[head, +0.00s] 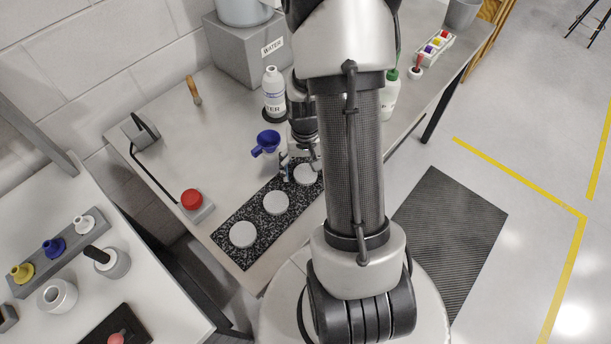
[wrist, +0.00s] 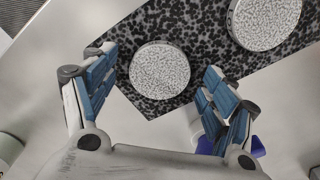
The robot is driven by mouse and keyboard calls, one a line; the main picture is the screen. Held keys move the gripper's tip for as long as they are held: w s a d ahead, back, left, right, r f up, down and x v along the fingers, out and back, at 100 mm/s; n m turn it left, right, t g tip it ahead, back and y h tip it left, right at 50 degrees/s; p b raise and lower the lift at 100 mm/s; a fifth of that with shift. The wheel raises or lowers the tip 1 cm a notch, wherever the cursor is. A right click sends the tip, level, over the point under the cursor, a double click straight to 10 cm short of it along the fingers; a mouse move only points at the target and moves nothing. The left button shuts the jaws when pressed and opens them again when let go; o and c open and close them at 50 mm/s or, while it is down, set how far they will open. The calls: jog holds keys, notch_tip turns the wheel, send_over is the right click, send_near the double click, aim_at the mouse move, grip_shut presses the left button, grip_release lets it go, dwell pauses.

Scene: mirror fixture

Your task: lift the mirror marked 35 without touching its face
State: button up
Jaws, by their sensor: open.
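Three pale grey round discs, which look like the mirrors, lie in a row on a black speckled mat (head: 238,253): a near disc (head: 243,235), a middle disc (head: 276,203) and a far disc (head: 308,176). No number 35 is legible on any of them. My gripper (head: 300,165) is at the far disc, partly covering it in the head view. In the wrist view my open gripper (wrist: 158,72) has its blue-padded fingers on either side of this disc (wrist: 160,78), apart from it in the picture. Another disc (wrist: 264,20) shows at upper right.
A white bottle (head: 273,90), a grey block labelled WATER (head: 247,52) and a green-topped bottle (head: 390,96) stand beyond. A red button (head: 192,199) is at left. The bench between is mostly clear.

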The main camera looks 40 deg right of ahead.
jog(key=shift+c, duration=0.5)
jog(key=c, duration=1.1)
jog(key=shift+r, duration=0.1)
jog(key=shift+c, duration=0.2)
